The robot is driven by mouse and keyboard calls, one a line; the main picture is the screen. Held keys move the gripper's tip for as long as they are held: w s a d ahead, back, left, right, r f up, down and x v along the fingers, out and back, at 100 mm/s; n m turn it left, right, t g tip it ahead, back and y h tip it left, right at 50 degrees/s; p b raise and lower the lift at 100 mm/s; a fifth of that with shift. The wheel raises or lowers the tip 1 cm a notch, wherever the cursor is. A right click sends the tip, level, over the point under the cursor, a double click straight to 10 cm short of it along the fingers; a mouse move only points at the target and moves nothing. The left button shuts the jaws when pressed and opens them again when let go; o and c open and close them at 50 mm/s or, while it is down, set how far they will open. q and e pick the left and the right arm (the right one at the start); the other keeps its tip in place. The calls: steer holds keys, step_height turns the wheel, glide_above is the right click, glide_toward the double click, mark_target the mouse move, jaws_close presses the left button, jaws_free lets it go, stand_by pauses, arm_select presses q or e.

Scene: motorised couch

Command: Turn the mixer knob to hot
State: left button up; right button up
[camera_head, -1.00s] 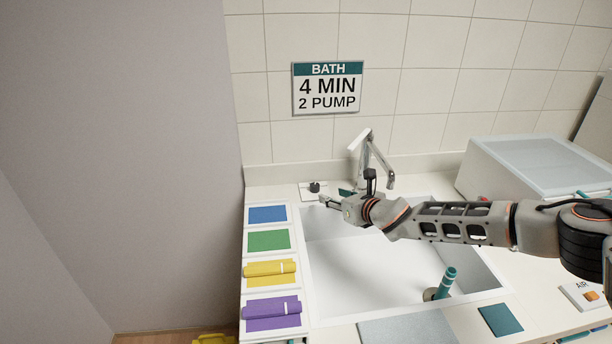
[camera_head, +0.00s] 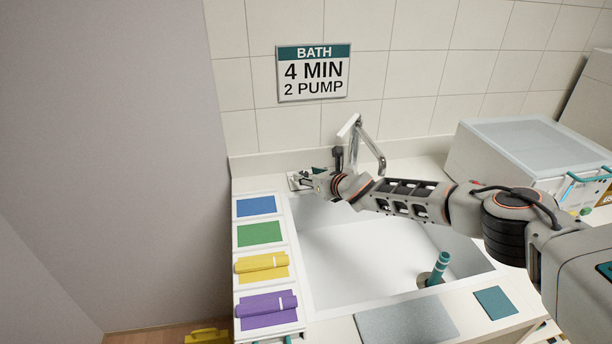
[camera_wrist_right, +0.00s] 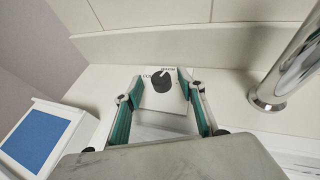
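The mixer knob (camera_wrist_right: 161,81) is a round black dial with a pale pointer mark. It sits on a small white plate (camera_wrist_right: 165,104) at the back of the counter. The pointer seems to aim near the WARM label at the top. COLD is partly readable on the left, and the right side of the label is hidden by a finger. My right gripper (camera_wrist_right: 159,82) is open, its teal-lined fingers on either side of the knob, apart from it in the picture. In the head view the right gripper (camera_head: 306,181) covers most of the knob and its plate. My left gripper is not in view.
The chrome faucet (camera_head: 364,145) rises close to the right of the gripper, above the white basin (camera_head: 360,255). The tiled wall is behind. Coloured cards and rolled towels (camera_head: 266,305) lie to the left. A white lidded box (camera_head: 530,150) stands at the right.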

steer(key=shift+w+a+f, duration=0.2)
steer(key=shift+w+a, duration=0.15)
steer(key=shift+w, duration=0.2)
steer(key=shift+w+f, duration=0.1)
steer(key=shift+f, duration=0.15)
steer(key=c, duration=1.1)
